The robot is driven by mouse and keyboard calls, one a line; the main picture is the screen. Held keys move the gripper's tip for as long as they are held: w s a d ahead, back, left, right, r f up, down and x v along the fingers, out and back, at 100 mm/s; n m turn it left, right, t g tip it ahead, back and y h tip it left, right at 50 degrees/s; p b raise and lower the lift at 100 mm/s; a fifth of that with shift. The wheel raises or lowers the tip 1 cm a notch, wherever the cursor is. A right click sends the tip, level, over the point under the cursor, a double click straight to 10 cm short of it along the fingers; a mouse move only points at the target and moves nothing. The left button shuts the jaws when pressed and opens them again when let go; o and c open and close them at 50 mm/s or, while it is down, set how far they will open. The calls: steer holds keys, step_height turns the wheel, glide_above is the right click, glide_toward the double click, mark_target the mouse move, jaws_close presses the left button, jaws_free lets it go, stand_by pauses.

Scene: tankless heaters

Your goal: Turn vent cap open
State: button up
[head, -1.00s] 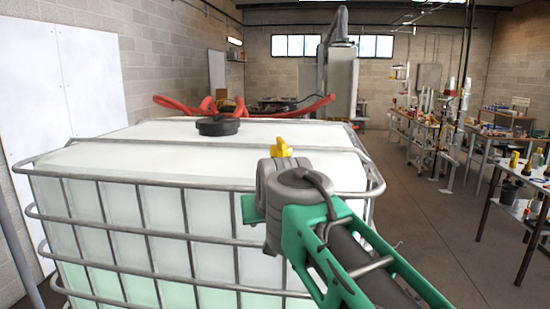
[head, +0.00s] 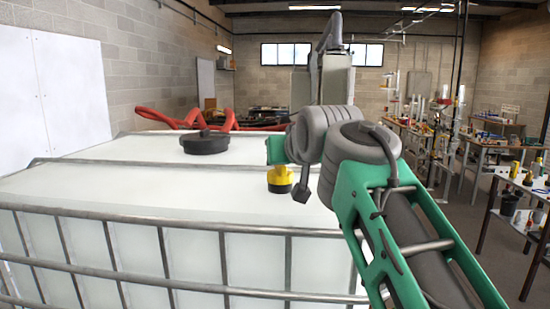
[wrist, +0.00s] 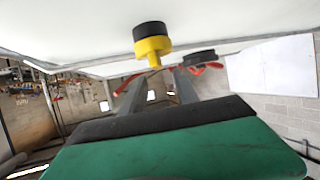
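A small yellow cap (head: 280,180) with a black part stands on top of the white tank (head: 120,195), near its right end. I take it as the vent cap. In the wrist view the yellow cap (wrist: 153,47) appears upside down, beyond my fingers and apart from them. My gripper's green body (head: 276,150) is above and in line with the cap in the head view, where its fingers are hidden. In the wrist view my gripper (wrist: 160,85) has two grey fingers spread apart with nothing between them.
A wide black lid (head: 206,142) sits farther back on the tank. A red hose (head: 165,119) lies behind it. Grey metal bars (head: 130,221) cage the tank's front and edges. Cluttered workbenches (head: 510,185) stand at the right. The tank top around the cap is bare.

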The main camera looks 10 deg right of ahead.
steer(key=p+x, duration=0.2)
steer(key=x, duration=0.5)
steer(key=shift+d+f, duration=0.15)
steer(key=shift+d, duration=0.05)
steer(key=shift+c, duration=0.4)
jaws_close()
